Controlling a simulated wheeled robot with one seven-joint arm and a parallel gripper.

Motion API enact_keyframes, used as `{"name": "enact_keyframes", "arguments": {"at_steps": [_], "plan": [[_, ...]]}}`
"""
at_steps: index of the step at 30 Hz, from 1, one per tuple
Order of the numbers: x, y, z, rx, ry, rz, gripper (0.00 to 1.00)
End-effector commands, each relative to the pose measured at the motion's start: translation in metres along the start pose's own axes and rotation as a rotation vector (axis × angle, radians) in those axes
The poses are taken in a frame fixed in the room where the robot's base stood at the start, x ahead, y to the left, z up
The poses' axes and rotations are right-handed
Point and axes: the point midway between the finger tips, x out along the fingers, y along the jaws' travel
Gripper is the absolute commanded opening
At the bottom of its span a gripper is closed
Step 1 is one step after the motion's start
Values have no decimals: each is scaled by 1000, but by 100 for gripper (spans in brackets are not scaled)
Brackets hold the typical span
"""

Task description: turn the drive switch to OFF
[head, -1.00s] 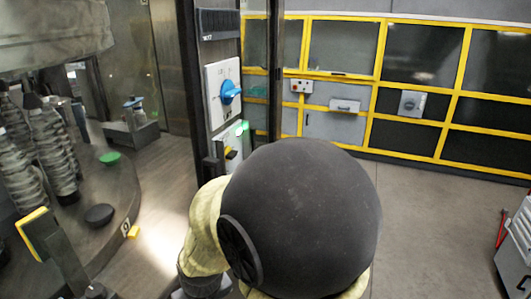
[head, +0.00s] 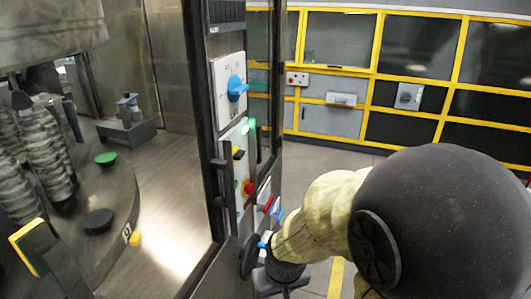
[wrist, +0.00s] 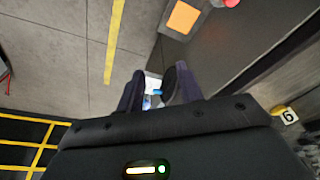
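A large blue rotary switch (head: 237,88) sits on a pale plate high on the machine's panel. Lower on the same panel is a smaller blue handle (head: 278,214). No label is readable, so I cannot tell which is the drive switch. My gripper (wrist: 156,90) is open, its two dark fingers apart. In the wrist view a small blue part (wrist: 158,92) on a pale plate shows in the gap beyond the fingers; contact cannot be told. In the head view my arm reaches to the panel's lower part and hides some of it.
Between the switches are a lit green lamp (head: 251,126) and a red button (head: 248,188). A turntable (head: 105,235) with dark and green knobs is at left. A yellow-framed wall (head: 375,75) stands behind; the floor before it is clear.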

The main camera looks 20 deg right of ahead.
Motion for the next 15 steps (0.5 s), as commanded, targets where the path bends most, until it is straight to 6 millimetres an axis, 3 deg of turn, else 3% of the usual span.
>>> {"name": "enact_keyframes", "arguments": {"at_steps": [11, 12, 15], "plan": [[0, 0, 0, 0, 0, 0, 36], [0, 0, 0, 0, 0, 0, 38], [-1, 2, -4, -1, 10, 3, 58]]}}
